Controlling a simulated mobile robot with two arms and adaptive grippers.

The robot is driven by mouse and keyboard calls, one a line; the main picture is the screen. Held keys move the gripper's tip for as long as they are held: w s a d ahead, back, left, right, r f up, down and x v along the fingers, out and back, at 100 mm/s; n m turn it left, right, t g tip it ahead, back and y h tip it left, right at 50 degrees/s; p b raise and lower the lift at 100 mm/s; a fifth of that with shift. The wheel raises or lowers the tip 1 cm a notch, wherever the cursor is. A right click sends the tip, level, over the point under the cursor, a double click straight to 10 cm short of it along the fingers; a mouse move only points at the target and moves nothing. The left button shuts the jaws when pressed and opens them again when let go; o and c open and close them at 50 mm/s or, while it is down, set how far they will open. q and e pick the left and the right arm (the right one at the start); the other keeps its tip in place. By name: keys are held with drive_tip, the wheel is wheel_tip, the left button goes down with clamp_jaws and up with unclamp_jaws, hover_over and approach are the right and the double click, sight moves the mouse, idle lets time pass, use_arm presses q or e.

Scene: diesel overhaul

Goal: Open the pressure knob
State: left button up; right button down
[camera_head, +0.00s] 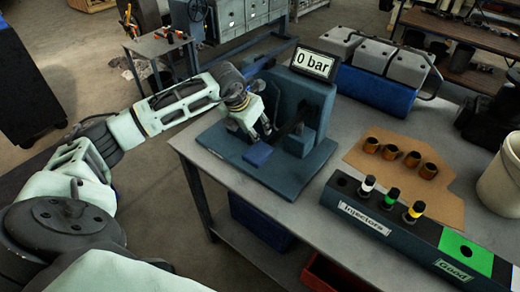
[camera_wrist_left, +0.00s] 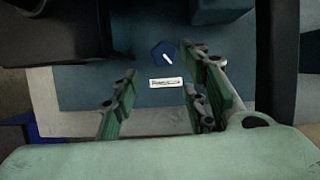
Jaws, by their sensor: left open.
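The pressure knob (camera_wrist_left: 164,54) is a small dark blue knob with a white pointer line, seen in the left wrist view. It sits on the blue test stand just above a small white label (camera_wrist_left: 166,83). In the head view my left gripper hides it. My left gripper (camera_head: 257,133) is over the left part of the test stand (camera_head: 310,168). In the left wrist view my left gripper (camera_wrist_left: 163,88) is open and empty, with the knob beyond its fingertips and roughly between them. Contact with the knob does not show. The display (camera_head: 315,65) reads "0 bar". My right gripper is not in view.
A dark injector rack (camera_head: 352,205) with several coloured injectors stands right of the stand. Copper-coloured cups (camera_head: 390,152) stand on cardboard. A blue and grey engine part (camera_head: 375,88) is behind, and a white bucket (camera_head: 502,180) is at the right. The table's left edge is close to my left arm.

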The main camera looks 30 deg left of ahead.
use_arm(q)
drive_tip(key=p+x, duration=0.2)
drive_tip(key=x, duration=0.5)
drive_tip(key=shift+f, duration=0.1)
drive_tip(key=shift+w+f, duration=0.25)
drive_tip(key=shift+f, duration=0.4)
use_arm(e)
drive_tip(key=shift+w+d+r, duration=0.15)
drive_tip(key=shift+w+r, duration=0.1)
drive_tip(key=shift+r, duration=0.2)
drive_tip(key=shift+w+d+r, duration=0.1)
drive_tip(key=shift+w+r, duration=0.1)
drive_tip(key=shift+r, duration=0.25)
use_arm(q)
drive_tip(key=shift+c, duration=0.5)
